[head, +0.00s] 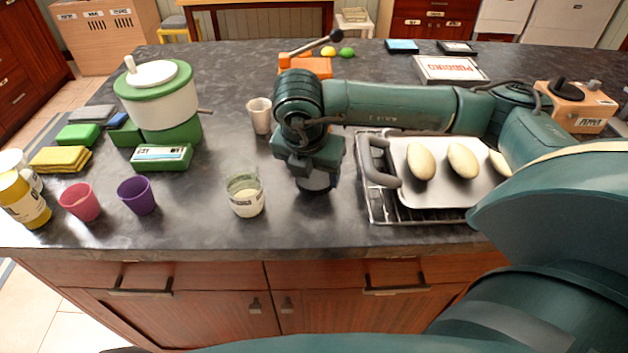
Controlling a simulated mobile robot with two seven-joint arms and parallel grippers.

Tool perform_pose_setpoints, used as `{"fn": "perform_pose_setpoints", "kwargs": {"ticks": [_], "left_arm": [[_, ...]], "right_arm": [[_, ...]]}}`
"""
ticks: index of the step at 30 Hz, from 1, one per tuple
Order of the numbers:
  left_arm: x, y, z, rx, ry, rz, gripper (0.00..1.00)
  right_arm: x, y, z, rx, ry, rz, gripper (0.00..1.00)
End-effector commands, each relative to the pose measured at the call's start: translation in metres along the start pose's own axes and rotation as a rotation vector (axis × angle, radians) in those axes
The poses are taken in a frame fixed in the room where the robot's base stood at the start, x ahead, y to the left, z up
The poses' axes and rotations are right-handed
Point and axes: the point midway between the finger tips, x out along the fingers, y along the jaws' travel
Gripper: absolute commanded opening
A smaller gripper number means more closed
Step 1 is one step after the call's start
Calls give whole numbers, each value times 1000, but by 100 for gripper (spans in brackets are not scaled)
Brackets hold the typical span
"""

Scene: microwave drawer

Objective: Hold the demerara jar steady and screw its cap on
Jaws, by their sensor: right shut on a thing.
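The demerara jar (246,198) is a small glass jar with a pale label, too small to read. It stands upright and uncapped near the counter's front edge. My right gripper (314,172) points down just right of the jar, apart from it. It is shut on a small round grey thing (316,184), which looks like the cap; the fingers and wrist hide most of it. I cannot tell whether this thing touches the counter. My left gripper is not in view.
A white cup (259,116) stands behind the jar. A purple cup (137,195) and a pink cup (81,202) stand to the left. A tray (440,192) on a rack is close on the right. The counter (190,225) is clear between purple cup and jar.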

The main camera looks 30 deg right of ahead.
Motion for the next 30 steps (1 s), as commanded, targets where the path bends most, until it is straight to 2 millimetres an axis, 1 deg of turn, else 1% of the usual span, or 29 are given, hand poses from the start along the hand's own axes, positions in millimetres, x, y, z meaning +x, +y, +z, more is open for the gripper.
{"fn": "perform_pose_setpoints", "kwargs": {"ticks": [3,6,9,12,16,25,28,30], "left_arm": [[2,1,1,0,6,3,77],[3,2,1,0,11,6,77],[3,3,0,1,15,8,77],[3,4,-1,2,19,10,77],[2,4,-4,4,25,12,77],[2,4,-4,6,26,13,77],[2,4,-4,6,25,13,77],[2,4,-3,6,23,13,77]], "right_arm": [[-24,1,8,1,-2,6,40],[-43,1,14,1,-2,5,40],[-58,1,18,1,-2,4,40],[-67,1,20,0,0,2,40],[-72,0,22,0,-1,0,40],[-71,0,22,-17,0,5,40],[-70,0,20,-100,0,30,40],[-68,0,17,-214,0,65,40]]}}
